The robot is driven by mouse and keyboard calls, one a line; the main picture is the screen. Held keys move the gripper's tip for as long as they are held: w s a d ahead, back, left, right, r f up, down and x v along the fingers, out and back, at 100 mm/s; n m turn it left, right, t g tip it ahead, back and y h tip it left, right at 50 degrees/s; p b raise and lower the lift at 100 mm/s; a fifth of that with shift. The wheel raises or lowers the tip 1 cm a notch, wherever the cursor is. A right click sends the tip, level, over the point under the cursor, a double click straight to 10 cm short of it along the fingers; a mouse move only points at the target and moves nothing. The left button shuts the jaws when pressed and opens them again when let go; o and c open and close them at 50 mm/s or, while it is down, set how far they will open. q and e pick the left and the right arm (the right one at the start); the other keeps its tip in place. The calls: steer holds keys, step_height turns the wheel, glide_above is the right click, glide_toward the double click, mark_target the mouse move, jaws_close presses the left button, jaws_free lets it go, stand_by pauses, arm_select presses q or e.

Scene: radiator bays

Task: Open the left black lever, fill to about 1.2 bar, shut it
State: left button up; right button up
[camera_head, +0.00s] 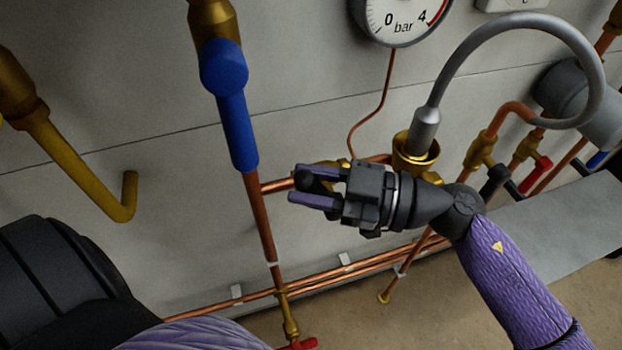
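The left black lever (309,179) is mostly hidden by my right gripper (312,186). Its dark rounded end shows between the two purple fingers, which sit close on either side of it, so the gripper looks shut on it. The brass valve body behind is largely covered. The pressure gauge (400,22) is at the top, cut off by the picture edge; 0, 4, "bar" and a red band show, but I see no needle, so the pressure cannot be read. My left gripper is not in view.
A grey hose (520,28) loops above my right wrist to a brass fitting (415,153). A second black lever (494,179) and a red lever (536,175) stand at right. A blue-handled valve (236,122) and a yellow pipe (80,165) are at left. Copper pipes (335,267) run low along the wall.

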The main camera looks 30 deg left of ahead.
jaws_close()
stand_by(1.0)
